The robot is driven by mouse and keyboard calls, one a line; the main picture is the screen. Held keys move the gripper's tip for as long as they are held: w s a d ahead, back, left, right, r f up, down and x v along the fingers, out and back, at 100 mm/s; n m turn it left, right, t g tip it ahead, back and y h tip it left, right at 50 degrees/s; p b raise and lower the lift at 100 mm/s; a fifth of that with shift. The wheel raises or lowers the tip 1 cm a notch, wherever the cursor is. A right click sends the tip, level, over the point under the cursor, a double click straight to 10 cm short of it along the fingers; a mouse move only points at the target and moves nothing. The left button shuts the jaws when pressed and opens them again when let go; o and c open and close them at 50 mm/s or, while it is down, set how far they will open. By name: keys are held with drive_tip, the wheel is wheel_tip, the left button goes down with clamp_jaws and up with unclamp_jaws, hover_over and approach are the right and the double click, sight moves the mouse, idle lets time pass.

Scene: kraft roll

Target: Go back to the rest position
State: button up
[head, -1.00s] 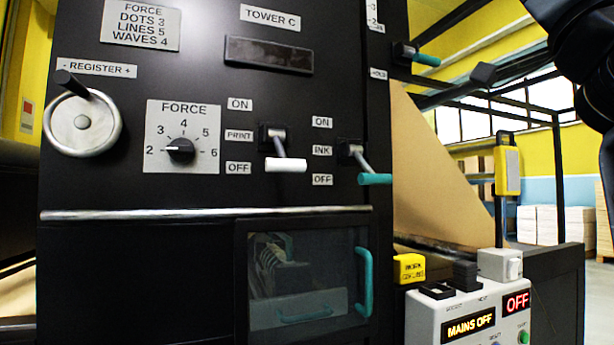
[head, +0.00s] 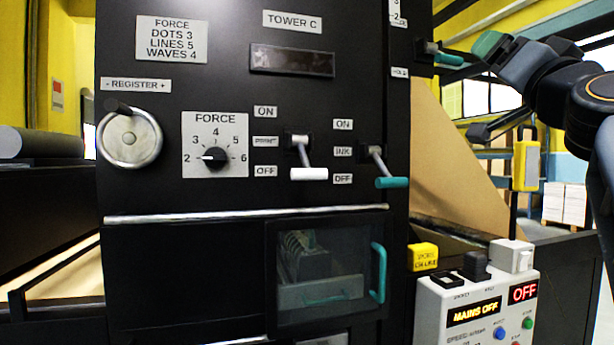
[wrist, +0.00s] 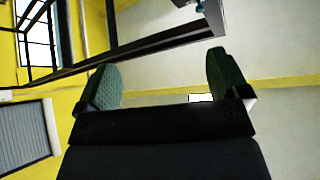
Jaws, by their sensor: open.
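My gripper (head: 492,55) is at the upper right of the head view, at the end of my dark arm. In the wrist view its two green-padded fingers (wrist: 165,82) stand wide apart with nothing between them. Behind them the wrist view shows only wall, ceiling and a dark frame. In the head view a teal-handled lever (head: 445,58) on the upper right of the machine lies just left of the gripper. I cannot tell whether they touch.
The black press tower (head: 230,120) fills the middle, with a white lever (head: 309,174), a teal ink lever (head: 391,182) and a force knob (head: 215,157). A control box (head: 470,300) reading MAINS OFF stands at lower right. A brown paper sheet (head: 450,160) slopes behind.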

drive_tip(key=w+a+f+n+g+y+p, duration=0.1)
drive_tip(key=w+a+f+g+p, duration=0.2)
drive_tip(key=w+f+g+p, duration=0.15)
drive_tip(key=w+a+f+n+g+y+p, duration=0.1)
drive_tip(key=w+a+f+g+y+p, duration=0.15)
drive_tip(key=w+f+p, duration=0.2)
drive_tip(key=s+a+f+g+p, duration=0.2)
drive_tip(key=a+f+g+p, duration=0.25)
drive_tip(key=f, duration=0.65)
drive_tip(key=s+a+f+n+g+h+p, duration=0.1)
drive_tip(key=s+a+f+n+g+p, duration=0.1)
drive_tip(key=s+f+g+p, duration=0.2)
drive_tip(key=s+a+f+n+g+h+p, duration=0.1)
drive_tip(key=s+f+g+p, duration=0.3)
drive_tip(key=s+f, duration=0.7)
wheel_tip(320, 180, down, 6)
drive_tip(key=shift+s+a+n+g, duration=0.3)
drive_tip(key=shift+a+n+g, duration=0.3)
drive_tip(key=shift+g, duration=0.45)
drive_tip(key=shift+h, duration=0.25)
